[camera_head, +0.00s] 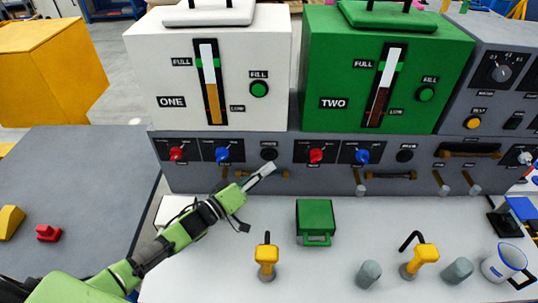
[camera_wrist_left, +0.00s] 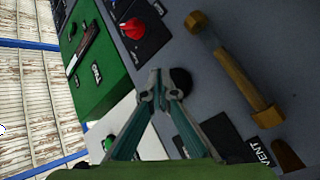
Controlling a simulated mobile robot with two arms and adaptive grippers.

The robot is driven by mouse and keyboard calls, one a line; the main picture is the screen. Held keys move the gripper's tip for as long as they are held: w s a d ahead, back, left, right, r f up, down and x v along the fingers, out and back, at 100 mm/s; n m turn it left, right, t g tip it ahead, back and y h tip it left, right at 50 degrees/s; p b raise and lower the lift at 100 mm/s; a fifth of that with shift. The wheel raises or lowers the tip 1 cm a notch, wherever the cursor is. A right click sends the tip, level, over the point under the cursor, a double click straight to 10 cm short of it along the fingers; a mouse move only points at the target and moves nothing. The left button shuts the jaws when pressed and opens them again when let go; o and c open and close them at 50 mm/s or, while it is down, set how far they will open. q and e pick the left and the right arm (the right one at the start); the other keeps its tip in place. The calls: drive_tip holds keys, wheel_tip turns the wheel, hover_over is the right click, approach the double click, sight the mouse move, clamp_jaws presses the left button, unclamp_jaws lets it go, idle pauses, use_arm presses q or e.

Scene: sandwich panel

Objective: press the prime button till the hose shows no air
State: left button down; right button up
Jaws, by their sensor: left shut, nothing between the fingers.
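The black round button (camera_head: 268,154), which I take for the prime button, is on the grey panel below white tank ONE (camera_head: 190,80). It also shows in the left wrist view (camera_wrist_left: 181,81), partly hidden by my fingertips. My left gripper (camera_head: 267,169) is shut and empty, its tips at the lower edge of the button. I cannot tell whether they touch it. The short brown hose (camera_head: 283,174) runs under the button, partly behind the gripper. My right gripper is not in view.
Red knobs (camera_head: 176,153) and blue knobs (camera_head: 222,154) flank the buttons. Green tank TWO (camera_head: 386,70) is to the right with its own black button (camera_head: 404,155). A green box (camera_head: 315,217), yellow tools (camera_head: 266,254) and a white mug (camera_head: 502,263) stand on the bench.

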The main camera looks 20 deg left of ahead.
use_arm(q)
drive_tip(key=s+p, duration=0.1)
drive_tip(key=s, duration=0.1)
drive_tip(key=s+d, duration=0.1)
drive_tip(key=shift+s+p, duration=0.35)
drive_tip(key=shift+s, duration=0.05)
idle(1.0)
idle(1.3)
